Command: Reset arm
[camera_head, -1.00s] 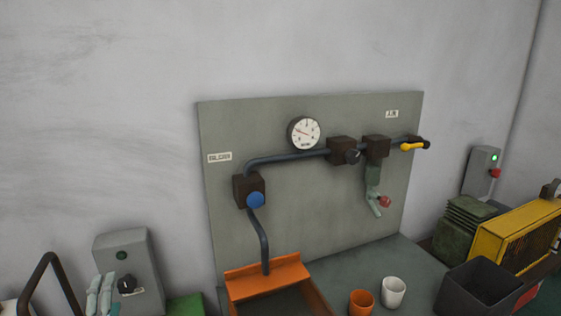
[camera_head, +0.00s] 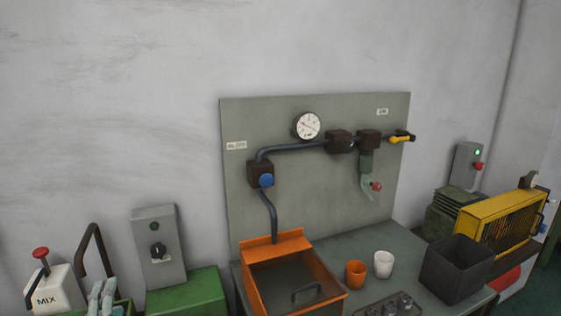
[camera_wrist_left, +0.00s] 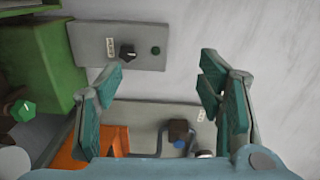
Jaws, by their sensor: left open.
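My left gripper (camera_head: 103,296) shows at the bottom left edge of the head view, in front of a green box. Its two teal-padded fingers are spread apart in the left wrist view (camera_wrist_left: 163,65), with nothing between them. A grey switch box (camera_head: 158,246) with a black knob stands just right of the gripper in the head view. In the wrist view this switch box (camera_wrist_left: 148,48) shows beyond the fingers, apart from them. My right gripper is not in view.
A grey pipe panel (camera_head: 310,190) with a gauge stands at the wall. Before it are an orange tray (camera_head: 262,246), an orange cup (camera_head: 355,274), a white cup (camera_head: 383,265) and a dark bin (camera_head: 458,265). A MIX box (camera_head: 57,290) with a red lever stands far left.

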